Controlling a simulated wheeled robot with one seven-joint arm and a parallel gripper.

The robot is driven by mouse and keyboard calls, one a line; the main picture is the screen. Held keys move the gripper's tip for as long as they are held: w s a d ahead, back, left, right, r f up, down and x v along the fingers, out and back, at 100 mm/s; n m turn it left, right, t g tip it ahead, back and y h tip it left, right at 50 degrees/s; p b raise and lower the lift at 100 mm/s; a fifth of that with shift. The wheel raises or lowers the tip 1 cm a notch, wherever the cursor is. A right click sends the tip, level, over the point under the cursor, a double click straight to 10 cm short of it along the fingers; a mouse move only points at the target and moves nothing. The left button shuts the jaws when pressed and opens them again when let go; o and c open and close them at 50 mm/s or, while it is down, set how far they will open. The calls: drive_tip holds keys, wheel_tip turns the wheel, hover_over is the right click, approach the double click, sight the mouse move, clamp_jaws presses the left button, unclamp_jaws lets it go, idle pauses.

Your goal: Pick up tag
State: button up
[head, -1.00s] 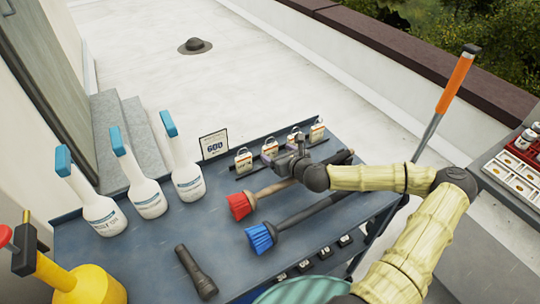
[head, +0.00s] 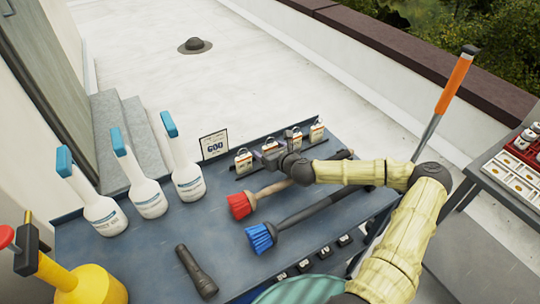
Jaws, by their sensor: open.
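Several small white tags with orange bands and dark loops stand in a row on a dark rail at the back of the blue table. The leftmost tag (head: 243,161) is clear of my gripper. A second tag (head: 270,147) is partly hidden behind my gripper, and a third tag (head: 293,139) is partly hidden by one of its fingers. The rightmost tag (head: 317,132) is in plain view. My gripper (head: 276,147) is open among the middle tags, near the second one. I cannot tell whether it touches a tag.
The blue table (head: 150,245) also holds a red brush (head: 240,205), a blue brush (head: 261,237), a black flashlight (head: 196,270), several white spray bottles (head: 147,196) and a sign (head: 214,143). A yellow can (head: 92,285) stands at the front left. An orange-handled pole (head: 457,85) rises at the right.

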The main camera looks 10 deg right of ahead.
drive_tip(key=c, duration=1.1)
drive_tip(key=shift+o, duration=0.2)
wheel_tip(320, 180, up, 10)
drive_tip(key=shift+r, duration=0.1)
